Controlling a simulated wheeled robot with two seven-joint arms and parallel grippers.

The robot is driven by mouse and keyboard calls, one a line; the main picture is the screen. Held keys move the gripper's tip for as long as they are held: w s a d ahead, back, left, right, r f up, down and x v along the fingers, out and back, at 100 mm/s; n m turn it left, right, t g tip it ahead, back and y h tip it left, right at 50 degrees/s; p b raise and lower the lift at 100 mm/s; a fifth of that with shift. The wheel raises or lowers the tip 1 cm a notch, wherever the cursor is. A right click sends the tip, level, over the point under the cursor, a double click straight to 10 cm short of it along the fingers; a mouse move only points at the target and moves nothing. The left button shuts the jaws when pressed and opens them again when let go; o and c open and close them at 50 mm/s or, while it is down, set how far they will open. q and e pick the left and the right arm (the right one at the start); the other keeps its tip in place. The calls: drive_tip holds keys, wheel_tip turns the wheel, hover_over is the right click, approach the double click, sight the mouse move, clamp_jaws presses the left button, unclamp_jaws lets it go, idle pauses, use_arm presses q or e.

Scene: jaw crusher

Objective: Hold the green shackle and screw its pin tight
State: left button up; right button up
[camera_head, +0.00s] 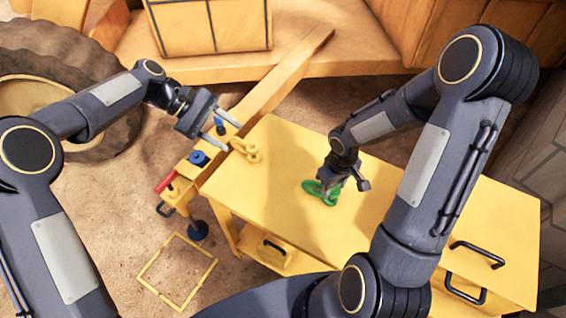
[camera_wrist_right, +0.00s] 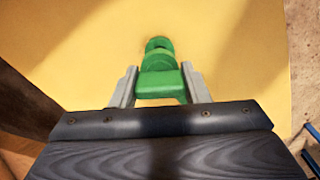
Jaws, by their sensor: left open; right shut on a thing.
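The green shackle (camera_head: 318,190) is on the yellow cabinet top, under my right gripper (camera_head: 333,185). In the right wrist view, the green shackle (camera_wrist_right: 158,82) sits between the two grey fingers of my right gripper (camera_wrist_right: 159,88), which are shut on it. Its pin cannot be told apart from the body here.
A large tyre (camera_head: 95,75) stands at the back left.

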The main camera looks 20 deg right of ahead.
use_arm(q)
drive_tip(key=d+f+n+g, duration=0.1)
drive_tip(key=d+f+g, duration=0.2)
drive_tip(key=d+f, duration=0.55)
drive_tip(key=n+g+h, duration=0.1)
drive_tip(key=n+g, duration=0.1)
approach(311, 182)
drive_tip(key=shift+s+d+f, duration=0.2)
drive_tip(key=shift+s+d, duration=0.15)
drive_tip(key=shift+s, duration=0.05)
drive_tip(key=x, duration=1.1)
drive_tip(key=shift+d+f, duration=0.1)
drive_tip(key=shift+d, duration=0.05)
clamp_jaws()
